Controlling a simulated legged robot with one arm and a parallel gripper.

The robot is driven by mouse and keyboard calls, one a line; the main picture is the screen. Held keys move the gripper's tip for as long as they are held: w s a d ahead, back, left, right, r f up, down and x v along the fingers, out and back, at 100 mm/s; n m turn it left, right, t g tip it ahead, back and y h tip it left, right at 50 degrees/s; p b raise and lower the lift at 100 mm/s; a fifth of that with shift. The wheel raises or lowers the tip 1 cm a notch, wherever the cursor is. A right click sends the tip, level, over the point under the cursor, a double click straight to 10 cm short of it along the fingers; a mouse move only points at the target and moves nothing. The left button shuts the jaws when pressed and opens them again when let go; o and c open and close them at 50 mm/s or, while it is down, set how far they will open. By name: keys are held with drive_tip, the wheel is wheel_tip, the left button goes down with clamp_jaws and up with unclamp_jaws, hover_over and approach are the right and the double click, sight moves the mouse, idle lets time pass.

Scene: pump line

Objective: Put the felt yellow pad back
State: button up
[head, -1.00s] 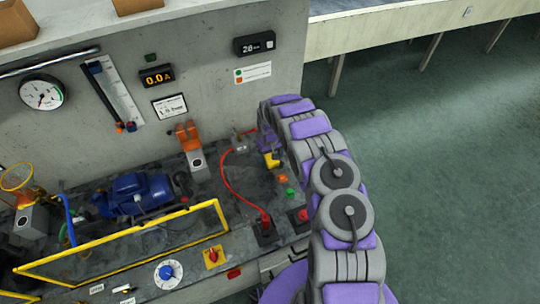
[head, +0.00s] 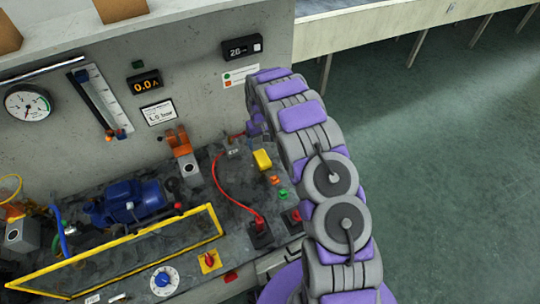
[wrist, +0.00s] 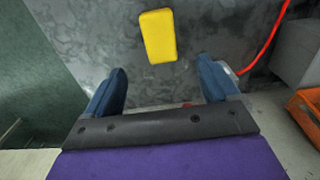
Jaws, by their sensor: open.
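The yellow pad (head: 262,159) lies on the dark bench top at the right end, near the foot of the back wall. It also shows in the wrist view (wrist: 158,36) as a small yellow block, beyond my fingertips and apart from them. My gripper (wrist: 160,90) is open and empty, with blue fingers on both sides and bare bench between them. In the head view the gripper itself is mostly hidden behind my purple and grey arm.
A red cable (head: 222,185) curves across the bench left of the pad. Green (head: 283,194) and orange (head: 274,180) buttons sit just in front of it. A blue pump (head: 131,201) stands behind a yellow-framed guard (head: 215,217) at left.

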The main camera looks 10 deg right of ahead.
drive_tip(key=s+d+r+m, duration=0.1)
drive_tip(key=s+d+r, duration=0.1)
drive_tip(key=s+r, duration=0.85)
drive_tip(key=s+d+r+m, duration=0.1)
drive_tip(key=s+r, duration=0.6)
drive_tip(key=r, duration=0.6)
drive_tip(key=s+a+r+g, duration=0.1)
drive_tip(key=s+r, duration=0.2)
drive_tip(key=s, duration=1.3)
drive_tip(key=s+a+r, duration=0.2)
drive_tip(key=s+r, duration=0.2)
drive_tip(key=s, duration=1.1)
drive_tip(key=shift+s+g, duration=0.35)
drive_tip(key=shift+g, duration=0.05)
